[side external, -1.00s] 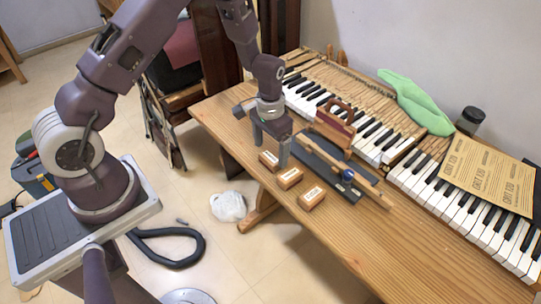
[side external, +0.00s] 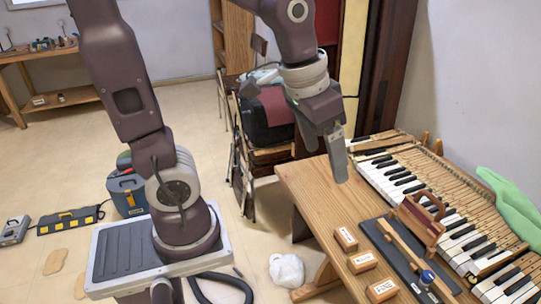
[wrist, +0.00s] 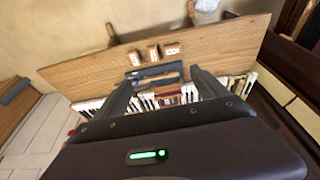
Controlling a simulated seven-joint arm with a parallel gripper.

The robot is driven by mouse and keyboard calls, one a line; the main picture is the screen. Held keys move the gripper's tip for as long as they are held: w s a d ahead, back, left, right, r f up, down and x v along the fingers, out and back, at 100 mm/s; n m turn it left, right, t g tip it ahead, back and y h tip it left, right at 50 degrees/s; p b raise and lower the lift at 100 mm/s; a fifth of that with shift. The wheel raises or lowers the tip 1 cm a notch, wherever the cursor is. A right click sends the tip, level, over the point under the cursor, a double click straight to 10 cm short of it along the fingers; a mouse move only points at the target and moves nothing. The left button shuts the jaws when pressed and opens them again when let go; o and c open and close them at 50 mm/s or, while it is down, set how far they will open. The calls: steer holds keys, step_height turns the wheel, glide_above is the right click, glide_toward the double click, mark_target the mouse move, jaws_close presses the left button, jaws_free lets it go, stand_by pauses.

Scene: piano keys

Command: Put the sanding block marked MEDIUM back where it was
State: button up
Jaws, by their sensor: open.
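Three small wooden sanding blocks lie in a row along the table's front edge. The nearest one (side external: 382,290) has a label that appears to read FINE. The middle block (side external: 362,262) and the far block (side external: 346,239) have labels too small to read, so I cannot tell which is MEDIUM. The three also show in the wrist view, one at its right end (wrist: 172,49). My gripper (side external: 339,172) is open and empty, raised above the table's far end, apart from the blocks. Its two fingers (wrist: 163,85) also show spread in the wrist view.
A dark board (side external: 403,262) beside the blocks carries a wooden bar with a blue knob (side external: 428,276). A red-brown handled piece (side external: 418,220) stands near the piano keys (side external: 400,183). The table's far left corner (side external: 305,185) is bare.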

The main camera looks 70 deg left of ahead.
steer(key=s+r+t, duration=0.2)
steer(key=s, duration=0.8)
steer(key=shift+s+d, duration=0.2)
steer(key=shift+s, duration=0.15)
steer(key=shift+r, duration=0.1)
stand_by(1.2)
